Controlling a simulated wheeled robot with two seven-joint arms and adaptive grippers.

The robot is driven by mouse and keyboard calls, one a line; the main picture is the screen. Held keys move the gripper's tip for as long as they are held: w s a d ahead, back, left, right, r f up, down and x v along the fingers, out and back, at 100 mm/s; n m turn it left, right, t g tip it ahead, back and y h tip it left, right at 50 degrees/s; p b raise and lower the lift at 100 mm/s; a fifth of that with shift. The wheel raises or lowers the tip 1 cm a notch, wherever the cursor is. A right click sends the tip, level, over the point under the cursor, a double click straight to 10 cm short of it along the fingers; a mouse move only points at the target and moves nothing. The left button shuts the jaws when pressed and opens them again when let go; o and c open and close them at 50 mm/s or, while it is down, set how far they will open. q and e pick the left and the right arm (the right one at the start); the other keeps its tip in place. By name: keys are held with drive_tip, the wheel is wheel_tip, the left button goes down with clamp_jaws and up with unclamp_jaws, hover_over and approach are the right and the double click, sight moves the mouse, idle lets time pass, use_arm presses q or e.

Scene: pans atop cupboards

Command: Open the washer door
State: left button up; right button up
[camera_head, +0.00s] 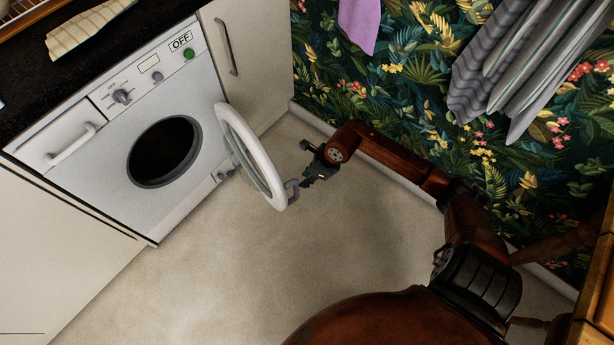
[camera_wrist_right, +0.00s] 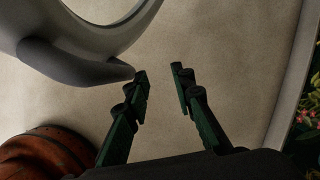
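The washer (camera_head: 133,107) is white and stands at the left in the head view, with its dark round opening (camera_head: 164,152) uncovered. Its round door (camera_head: 250,155) is swung wide out to the right on the hinge. The door's grey handle (camera_head: 292,190) sits on the edge away from the hinge. My right gripper (camera_head: 306,165) is just right of the door, by the handle. In the right wrist view the two fingers of the right gripper (camera_wrist_right: 158,75) are apart with only floor between them. The door's handle (camera_wrist_right: 75,66) shows left of the fingers. My left gripper is not in view.
A cupboard door (camera_head: 245,60) with a long handle is right of the washer. A folded striped cloth (camera_head: 88,28) lies on the dark worktop. Grey cloths (camera_head: 525,65) hang by the flowered wall. The floor (camera_head: 215,260) ahead is clear.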

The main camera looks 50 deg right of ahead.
clamp_jaws()
idle(0.6)
drive_tip(key=c, duration=0.5)
unclamp_jaws()
drive_tip(key=o, duration=0.5)
drive_tip(key=v, duration=1.2)
drive_tip(key=shift+d, duration=0.1)
